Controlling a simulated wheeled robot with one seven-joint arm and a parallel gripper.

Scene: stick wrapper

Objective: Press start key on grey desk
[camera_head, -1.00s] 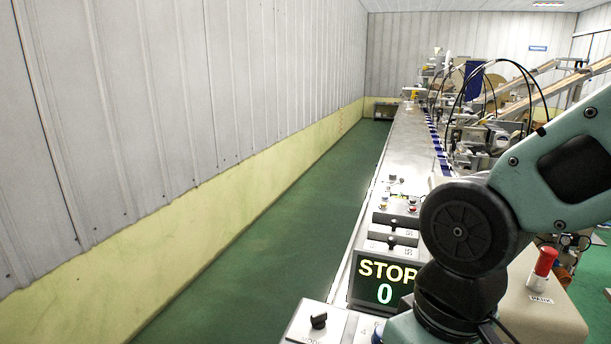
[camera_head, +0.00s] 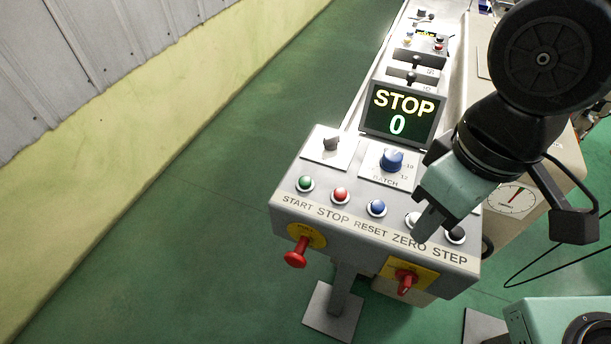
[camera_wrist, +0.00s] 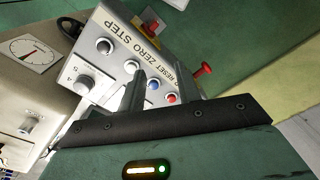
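The start key is a green round button (camera_head: 305,184) at the left end of a row on the grey desk (camera_head: 290,207), above the printed word START. A red button (camera_head: 340,195) and a blue button (camera_head: 377,208) sit to its right. My gripper (camera_head: 428,228) is over the right part of the row, near the ZERO button, well right of the green button. In the wrist view my gripper (camera_wrist: 161,72) has its two fingers apart with nothing held between them. The red button (camera_wrist: 171,98) shows near the right finger; the green button is not visible there.
A screen (camera_head: 402,113) reads STOP and 0. A red mushroom button (camera_head: 296,252) and a red switch (camera_head: 405,281) stick out from the front. Green floor lies free at left.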

